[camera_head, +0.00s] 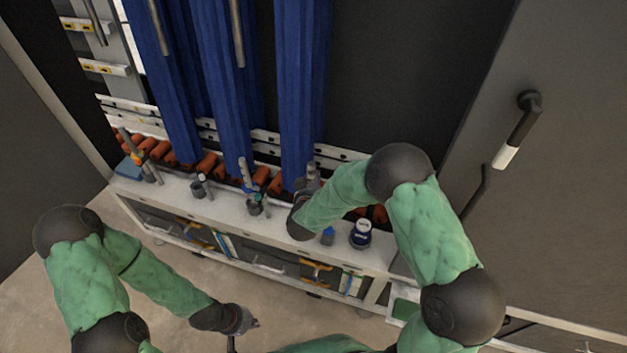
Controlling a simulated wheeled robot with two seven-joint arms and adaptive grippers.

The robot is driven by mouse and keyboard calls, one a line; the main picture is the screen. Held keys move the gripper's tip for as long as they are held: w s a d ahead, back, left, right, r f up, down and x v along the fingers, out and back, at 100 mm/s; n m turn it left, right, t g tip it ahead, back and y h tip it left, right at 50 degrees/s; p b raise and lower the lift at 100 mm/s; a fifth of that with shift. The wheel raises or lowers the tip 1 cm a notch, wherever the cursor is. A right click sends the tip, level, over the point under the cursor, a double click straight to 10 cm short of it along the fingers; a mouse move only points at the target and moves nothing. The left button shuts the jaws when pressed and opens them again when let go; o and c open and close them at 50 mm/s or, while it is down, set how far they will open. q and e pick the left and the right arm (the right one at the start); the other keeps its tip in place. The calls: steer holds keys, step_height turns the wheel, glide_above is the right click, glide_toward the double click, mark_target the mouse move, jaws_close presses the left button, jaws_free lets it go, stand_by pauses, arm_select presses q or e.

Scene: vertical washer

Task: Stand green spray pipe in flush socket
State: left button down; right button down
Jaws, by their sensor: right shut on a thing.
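My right gripper (309,182) is over the pale bench top (225,207), in front of the right blue curtain strip. It is shut on a small grey upright piece, probably the spray pipe; no green shows on it, and my wrist and forearm hide its lower end. Upright pipes with dark bases stand along the bench: one with blue parts (246,175), a short one (204,184) and a tilted one with an orange part (138,155). I cannot tell which socket is the flush one. My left gripper (244,332) is low over the floor, apart from the bench, and looks open and empty.
A dark blue-and-white round jar (361,233) and a small blue item (328,236) stand right of my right wrist. Orange rollers (207,163) run behind the bench. Blue strips (303,80) hang over it. A grey door (560,150) is at right.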

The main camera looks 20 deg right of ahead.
steer(key=shift+f+b, duration=2.35)
steer(key=shift+f, duration=0.8)
steer(key=c, duration=0.8)
jaws_free()
steer(key=shift+s, duration=0.1)
steer(key=v, duration=1.1)
steer(key=shift+s+a+r, duration=0.2)
steer(key=shift+s+r, duration=0.05)
steer(key=shift+s, duration=0.05)
